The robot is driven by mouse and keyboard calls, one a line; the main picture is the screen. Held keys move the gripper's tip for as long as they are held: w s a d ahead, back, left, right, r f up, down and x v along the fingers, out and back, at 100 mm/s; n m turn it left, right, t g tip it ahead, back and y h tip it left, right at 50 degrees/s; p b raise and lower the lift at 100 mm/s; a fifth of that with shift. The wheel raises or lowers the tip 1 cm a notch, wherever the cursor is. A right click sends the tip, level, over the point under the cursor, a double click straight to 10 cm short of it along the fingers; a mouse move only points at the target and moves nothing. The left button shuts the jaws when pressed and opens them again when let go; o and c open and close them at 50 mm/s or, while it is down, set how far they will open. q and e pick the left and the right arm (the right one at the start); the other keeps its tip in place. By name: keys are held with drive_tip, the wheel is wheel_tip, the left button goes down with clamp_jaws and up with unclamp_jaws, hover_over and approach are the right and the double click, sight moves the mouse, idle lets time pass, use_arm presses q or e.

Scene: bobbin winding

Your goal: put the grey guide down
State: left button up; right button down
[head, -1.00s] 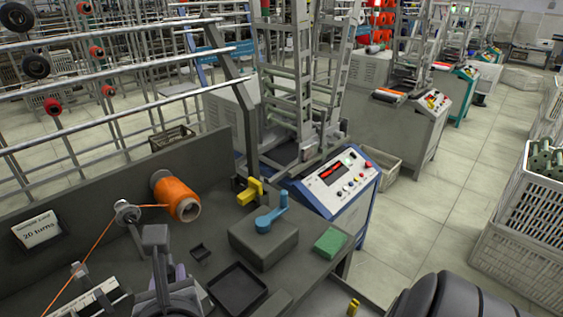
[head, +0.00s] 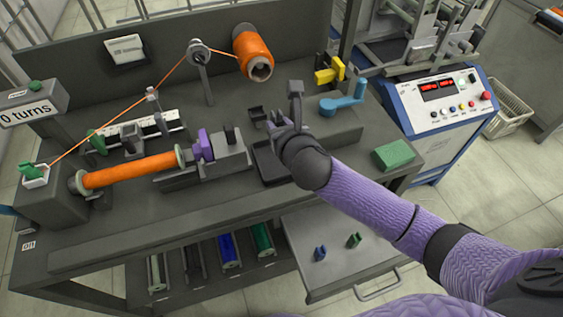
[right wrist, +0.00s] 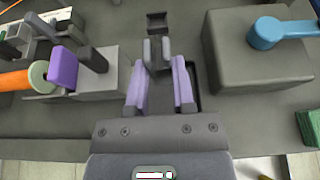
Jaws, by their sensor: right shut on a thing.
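The grey guide (right wrist: 166,52) has two upright prongs in the right wrist view. My right gripper (right wrist: 160,82) is shut on it, its purple fingers on either side. In the head view my right gripper (head: 280,122) is over the bench by the dark shallow tray (head: 264,168), which is partly hidden by the arm. A small dark holder (head: 257,113) stands just beyond the gripper; it also shows in the right wrist view (right wrist: 157,22), ahead of the prongs. I cannot tell whether the guide touches anything below. My left gripper is not in view.
The winder with its orange bobbin (head: 130,170) and purple chuck (head: 203,145) is left of the gripper. A grey block with a blue lever (head: 343,100) and a green pad (head: 400,155) are right. The open drawer (head: 340,275) holds a blue and a green guide.

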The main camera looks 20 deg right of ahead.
wheel_tip(320, 180, down, 5)
drive_tip(key=b, duration=0.2)
drive_tip(key=shift+w+d+f+b, duration=0.1)
drive_tip(key=shift+f+b, duration=0.05)
drive_tip(key=shift+b, duration=0.2)
wheel_tip(320, 180, down, 5)
drive_tip(key=b, duration=0.3)
drive_tip(key=shift+f, duration=0.2)
drive_tip(key=shift+r, duration=0.2)
drive_tip(key=shift+f, duration=0.15)
drive_tip(key=shift+c, duration=2.3)
unclamp_jaws()
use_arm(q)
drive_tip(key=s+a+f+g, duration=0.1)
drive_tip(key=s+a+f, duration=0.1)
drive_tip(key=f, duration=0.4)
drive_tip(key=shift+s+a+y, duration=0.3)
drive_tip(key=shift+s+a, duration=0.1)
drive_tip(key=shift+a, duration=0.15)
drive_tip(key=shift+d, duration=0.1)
